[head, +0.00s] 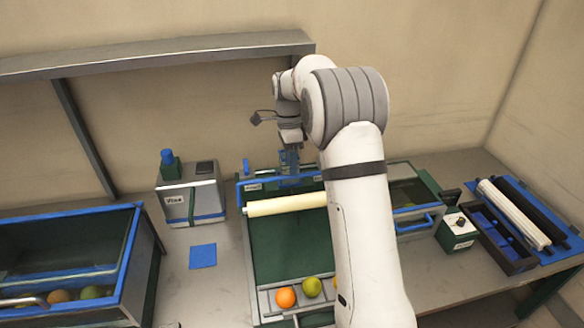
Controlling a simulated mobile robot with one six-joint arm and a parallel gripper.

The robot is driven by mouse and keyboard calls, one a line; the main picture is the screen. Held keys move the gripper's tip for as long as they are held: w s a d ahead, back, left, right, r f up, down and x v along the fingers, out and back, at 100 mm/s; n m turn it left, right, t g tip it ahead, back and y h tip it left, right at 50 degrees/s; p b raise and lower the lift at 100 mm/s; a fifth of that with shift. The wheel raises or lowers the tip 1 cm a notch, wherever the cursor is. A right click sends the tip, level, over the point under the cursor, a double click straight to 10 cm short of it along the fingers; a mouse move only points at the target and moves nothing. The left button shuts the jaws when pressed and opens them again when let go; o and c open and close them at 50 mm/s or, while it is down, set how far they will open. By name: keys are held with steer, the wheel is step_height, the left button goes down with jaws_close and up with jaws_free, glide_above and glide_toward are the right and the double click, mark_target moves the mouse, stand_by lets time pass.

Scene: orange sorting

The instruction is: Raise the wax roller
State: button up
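The wax roller (283,207) is a cream cylinder lying across the green-bedded machine (283,248). My arm hides its right end. A blue bar frame (258,184) stands just behind the roller. My gripper (290,168) points down at the blue frame, behind the roller. It is small in the view, and I cannot tell whether its fingers touch or hold the bar.
An orange fruit (285,297) and a green one (311,287) sit at the machine's front. A blue-edged tank (122,262) with fruit is at left. A metal box (191,196) and blue pad (203,256) lie between.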

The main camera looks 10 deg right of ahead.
step_height(320, 180, up, 6)
steer(key=shift+w+b, duration=0.4)
steer(key=shift+w, duration=0.05)
steer(key=shift+r, duration=0.1)
steer(key=s+r+n+t+b, duration=0.3)
steer(key=s+n, duration=0.6)
steer(key=s, duration=0.7)
steer(key=s+f+n+t+b, duration=0.1)
steer(key=s+f+n, duration=0.3)
steer(key=s, duration=0.5)
steer(key=s+f+n+t, duration=0.1)
steer(key=s+f+n, duration=0.2)
steer(key=s, duration=0.6)
steer(key=shift+s+d+f+n+t+b, duration=0.2)
steer(key=shift+f+n+t+b, duration=0.15)
steer(key=shift+n, duration=0.75)
